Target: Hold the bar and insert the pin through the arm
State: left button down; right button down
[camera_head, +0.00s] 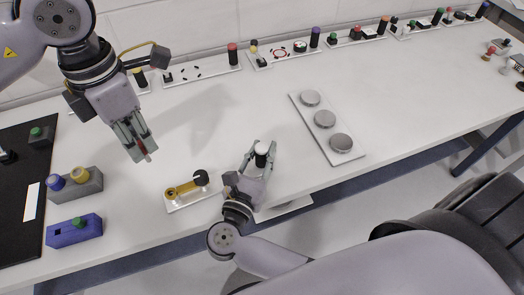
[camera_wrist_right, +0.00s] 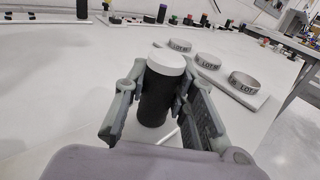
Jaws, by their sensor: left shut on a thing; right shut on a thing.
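My left gripper (camera_head: 141,153) hangs above the table at the left, shut on a small red piece (camera_head: 144,147) mostly hidden between its fingers; I cannot tell if it is the pin. My right gripper (camera_head: 261,154) is near the front edge, shut around an upright black cylinder with a white cap (camera_head: 262,148). The cylinder also shows between the fingers in the right wrist view (camera_wrist_right: 157,97). Between the grippers, a yellow arm (camera_head: 184,189) with a black knob (camera_head: 201,177) lies on a white plate. No separate bar is clearly visible.
A white tray (camera_head: 313,132) with three grey discs is right of the right gripper. Blue (camera_head: 74,230) and grey (camera_head: 78,188) blocks stand at the left by a black mat (camera_head: 22,215). Several small fixtures line the back. The table's middle is clear.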

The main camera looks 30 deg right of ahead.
aim_at(150, 160)
pick_arm(q)
jog(key=shift+m, duration=0.4)
notch_tip(150, 160, down, 6)
jog(key=shift+f, duration=0.15)
jog(key=shift+f, duration=2.85)
jog(key=shift+f, duration=2.05)
jog(key=c, duration=1.5)
grip_release()
